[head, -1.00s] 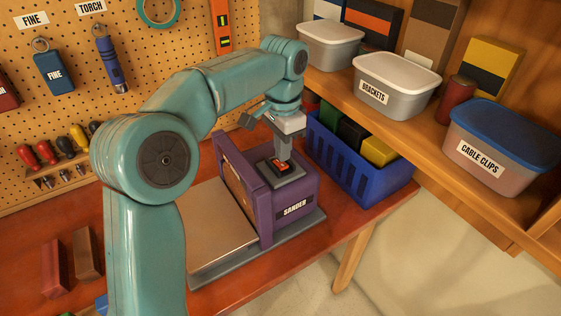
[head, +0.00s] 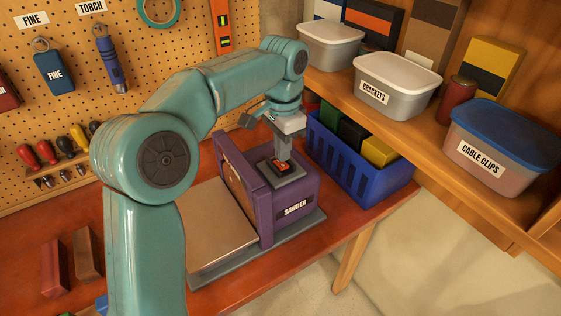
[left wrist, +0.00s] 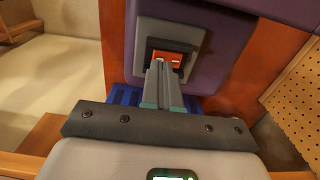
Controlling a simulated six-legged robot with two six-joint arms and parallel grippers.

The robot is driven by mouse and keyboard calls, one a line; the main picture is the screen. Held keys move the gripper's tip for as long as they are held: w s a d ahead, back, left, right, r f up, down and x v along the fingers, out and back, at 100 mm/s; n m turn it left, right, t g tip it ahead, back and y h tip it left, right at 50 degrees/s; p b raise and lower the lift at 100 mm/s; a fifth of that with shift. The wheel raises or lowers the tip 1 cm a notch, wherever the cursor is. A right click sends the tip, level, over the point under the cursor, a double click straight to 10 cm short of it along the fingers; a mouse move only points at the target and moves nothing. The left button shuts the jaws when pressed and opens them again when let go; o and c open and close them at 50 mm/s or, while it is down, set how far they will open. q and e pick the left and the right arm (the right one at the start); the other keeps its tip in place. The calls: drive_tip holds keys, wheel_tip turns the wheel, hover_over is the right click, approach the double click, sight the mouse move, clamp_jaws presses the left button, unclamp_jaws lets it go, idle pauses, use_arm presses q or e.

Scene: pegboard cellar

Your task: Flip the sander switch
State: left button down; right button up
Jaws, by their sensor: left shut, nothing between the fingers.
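The purple sander (head: 290,208) stands on the red bench, with its label facing front. Its red switch (head: 281,168) sits in a grey plate on top; the switch also shows in the left wrist view (left wrist: 170,58). My left gripper (head: 284,157) points down at the switch from above. Its fingers are closed together and empty, and in the left wrist view the fingertips (left wrist: 166,66) overlap the near edge of the switch. They are at or just over it; I cannot tell whether they touch. The fingers hide part of the switch. My right gripper is not in view.
A blue crate (head: 345,172) with several boxes stands right behind the sander. A shelf with lidded tubs, one labelled brackets (head: 395,88), is at the right. A pegboard (head: 190,60) with tools is behind.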

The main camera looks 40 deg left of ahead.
sight(283, 164)
use_arm(q)
drive_tip(key=shift+f+b, duration=0.85)
drive_tip(key=shift+f, duration=0.45)
idle(0.4)
drive_tip(key=shift+w+r+p, duration=0.1)
drive_tip(key=shift+r+p, duration=0.85)
drive_tip(key=shift+p, duration=0.05)
wheel_tip(283, 164, up, 2)
drive_tip(key=shift+r+p, duration=0.15)
drive_tip(key=shift+p, duration=1)
wheel_tip(283, 164, up, 2)
drive_tip(key=shift+p, duration=1.1)
drive_tip(key=shift+r+p, duration=0.5)
drive_tip(key=shift+r, duration=0.05)
drive_tip(key=shift+f, duration=0.1)
